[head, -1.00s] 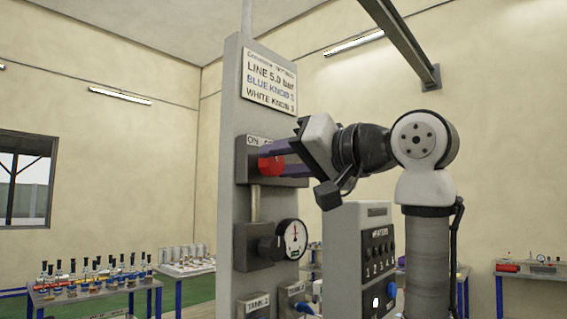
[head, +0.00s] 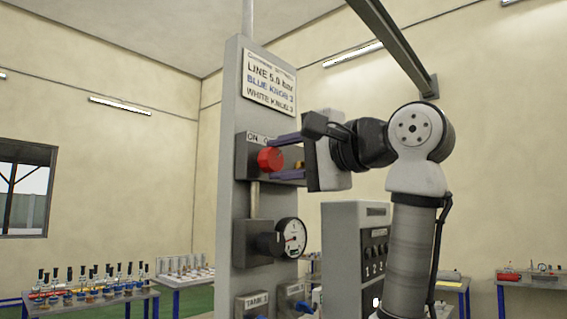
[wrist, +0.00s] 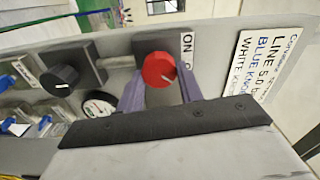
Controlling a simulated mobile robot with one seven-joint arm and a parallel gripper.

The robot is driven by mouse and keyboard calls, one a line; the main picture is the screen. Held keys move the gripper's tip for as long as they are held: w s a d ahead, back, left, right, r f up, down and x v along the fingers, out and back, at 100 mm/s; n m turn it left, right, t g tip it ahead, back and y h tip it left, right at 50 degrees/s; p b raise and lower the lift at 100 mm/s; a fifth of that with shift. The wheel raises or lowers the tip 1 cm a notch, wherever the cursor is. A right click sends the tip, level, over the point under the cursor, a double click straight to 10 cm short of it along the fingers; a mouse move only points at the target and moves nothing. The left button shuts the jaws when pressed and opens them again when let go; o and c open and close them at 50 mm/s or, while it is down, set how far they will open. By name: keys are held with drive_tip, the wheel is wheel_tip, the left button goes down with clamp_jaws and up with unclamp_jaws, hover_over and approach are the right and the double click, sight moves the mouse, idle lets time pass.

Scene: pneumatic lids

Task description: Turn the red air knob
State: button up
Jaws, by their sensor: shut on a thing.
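The red air knob (head: 271,160) sits on a dark grey box (head: 243,168) labelled ON on the tall grey panel. The wrist view shows my gripper (wrist: 159,84) from behind, a finger on each side of the knob. The exact finger contact is hard to see.
Below the knob are a pipe, a black knob (head: 268,244) and a round gauge (head: 291,238). A sign (head: 270,82) is above. A grey box with numbered labels (head: 352,250) stands to the right. Tables with bottles (head: 95,285) are behind.

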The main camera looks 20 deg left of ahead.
drive_tip(key=shift+m, duration=0.6)
drive_tip(key=o, duration=1)
drive_tip(key=shift+d, duration=0.1)
drive_tip(key=b+v, duration=0.4)
drive_tip(key=v, duration=0.9)
drive_tip(key=shift+s+d, duration=0.1)
drive_tip(key=shift+d, duration=0.25)
